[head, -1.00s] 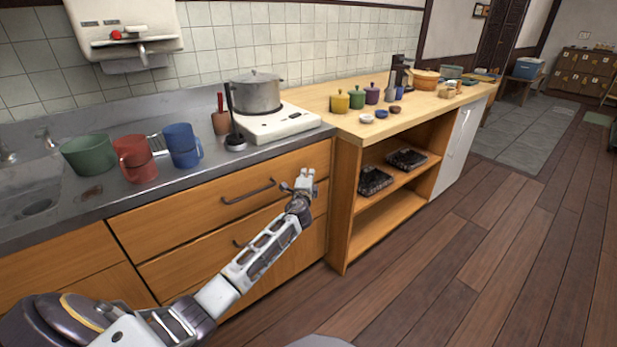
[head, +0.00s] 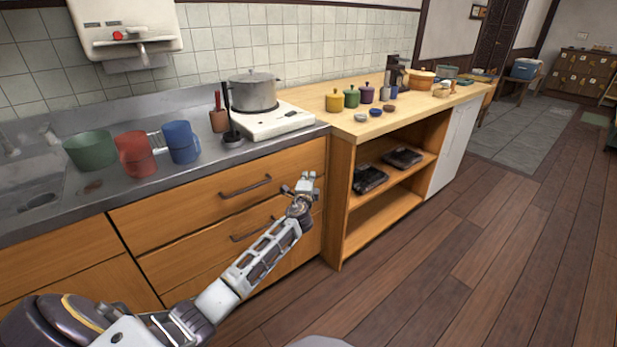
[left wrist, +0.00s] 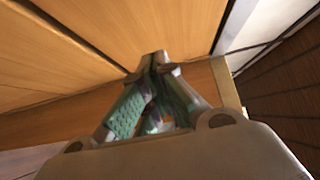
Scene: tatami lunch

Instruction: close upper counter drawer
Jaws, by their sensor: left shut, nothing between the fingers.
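The upper counter drawer (head: 190,200) is a wide wooden front with a dark bar handle (head: 245,187), just under the steel countertop in the head view. Its front looks flush with the cabinet, and I see no clear gap. My left gripper (head: 305,179) is shut and empty in front of the drawer's lower right part, right of the handle. The left wrist view shows the closed fingertips (left wrist: 155,62) against wooden panels (left wrist: 165,25). I cannot tell whether they touch the wood. My right gripper is not in view.
A lower drawer with its own handle (head: 253,229) sits below. Several mugs, including a red one (head: 136,154), and a pot (head: 254,92) on a white stove (head: 270,122) stand on the countertop. An open wooden shelf unit (head: 342,205) is at the right. The floor there is clear.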

